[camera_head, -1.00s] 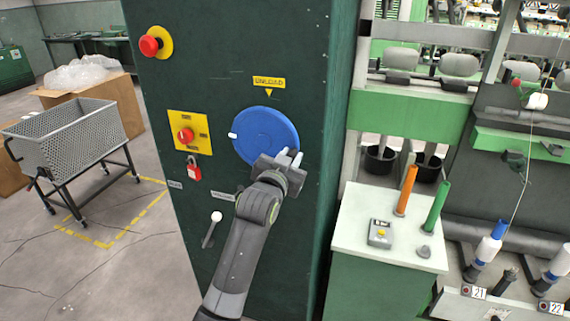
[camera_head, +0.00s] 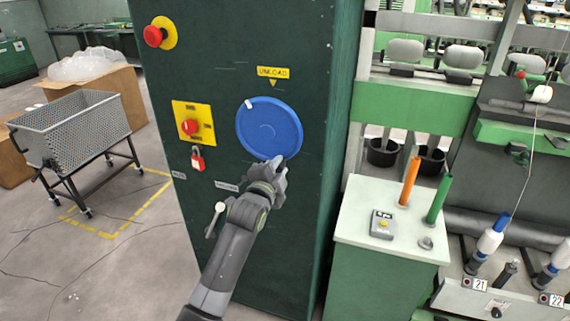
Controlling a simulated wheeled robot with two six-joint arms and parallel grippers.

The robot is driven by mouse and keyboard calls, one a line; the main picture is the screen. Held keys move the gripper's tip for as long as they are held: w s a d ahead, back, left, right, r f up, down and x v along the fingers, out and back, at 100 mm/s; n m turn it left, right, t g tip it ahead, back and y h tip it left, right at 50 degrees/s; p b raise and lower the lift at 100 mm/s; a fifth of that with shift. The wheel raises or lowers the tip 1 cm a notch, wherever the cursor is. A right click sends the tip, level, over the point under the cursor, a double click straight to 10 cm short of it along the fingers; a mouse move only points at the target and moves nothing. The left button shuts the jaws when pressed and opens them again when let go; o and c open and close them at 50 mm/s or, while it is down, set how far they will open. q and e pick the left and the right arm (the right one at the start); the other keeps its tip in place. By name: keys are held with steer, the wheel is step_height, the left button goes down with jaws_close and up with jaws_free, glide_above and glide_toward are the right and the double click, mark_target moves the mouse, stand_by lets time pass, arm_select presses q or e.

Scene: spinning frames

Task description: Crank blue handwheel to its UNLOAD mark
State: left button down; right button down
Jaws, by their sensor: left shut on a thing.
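The blue handwheel (camera_head: 268,128) is on the front of the dark green cabinet. A short white mark (camera_head: 249,104) sits at its upper-left rim. The yellow UNLOAD label (camera_head: 273,72), with an arrow pointing down, is just above the wheel, and the white mark is left of that arrow. My left gripper (camera_head: 276,168) is at the wheel's lower rim, shut on the handwheel's handle, which the fingers mostly hide. My right gripper is not in view.
A red emergency button (camera_head: 153,36), a red switch on a yellow plate (camera_head: 190,127), a red padlock (camera_head: 197,160) and a white-knobbed lever (camera_head: 216,212) are on the cabinet. A pale-topped stand (camera_head: 372,224) with orange and green cones stands at right. A mesh cart (camera_head: 75,125) is at left.

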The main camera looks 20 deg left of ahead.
arm_select(q)
steer(key=shift+w+a+f+m, duration=0.1)
steer(key=shift+a+f+m, duration=0.15)
steer(key=shift+a+m, duration=0.65)
steer(key=shift+s+a+f+m, duration=0.1)
steer(key=shift+a+f+m, duration=0.1)
steer(key=shift+a+m, duration=0.7)
steer(key=shift+w+a+f+m, duration=0.1)
steer(key=shift+a+f+m, duration=0.3)
steer(key=shift+m, duration=0.8)
steer(key=shift+a+r, duration=0.1)
steer(key=shift+r, duration=0.05)
steer(key=c, duration=1.2)
jaws_free()
steer(key=shift+a, duration=0.1)
steer(key=shift+c, duration=0.2)
steer(key=s+b, duration=0.3)
steer(key=s, duration=1.4)
steer(key=shift+s+a+r, duration=0.2)
